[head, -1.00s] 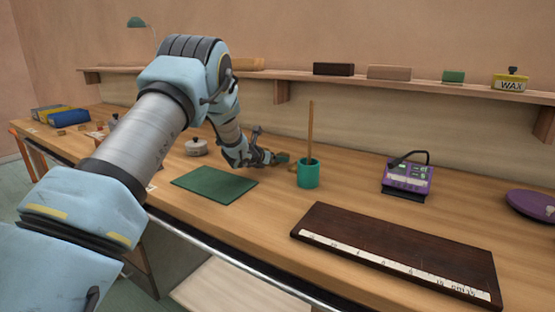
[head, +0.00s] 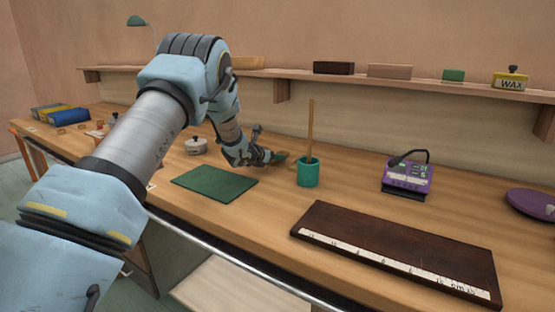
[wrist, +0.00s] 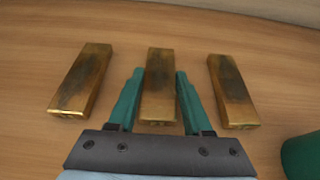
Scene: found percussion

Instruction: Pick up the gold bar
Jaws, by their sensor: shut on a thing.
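Three gold bars with dark worn tops lie side by side in the wrist view: a left bar (wrist: 82,80), a middle bar (wrist: 159,95) and a right bar (wrist: 233,92). My gripper (wrist: 159,73) has its green fingers along both long sides of the middle bar and is shut on it. The left and right bars are apart from the fingers. I cannot tell whether the middle bar is clear of the table. In the head view my gripper (head: 276,158) is low over the table, left of a teal cup, and the bars are mostly hidden or too small to tell.
The teal cup (head: 308,173) with a tall wooden stick stands close right of my gripper. A green mat (head: 214,184) lies in front. A dark board (head: 395,250), a purple device (head: 407,180) and a small pot (head: 196,146) are also on the table. A shelf (head: 390,82) runs behind.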

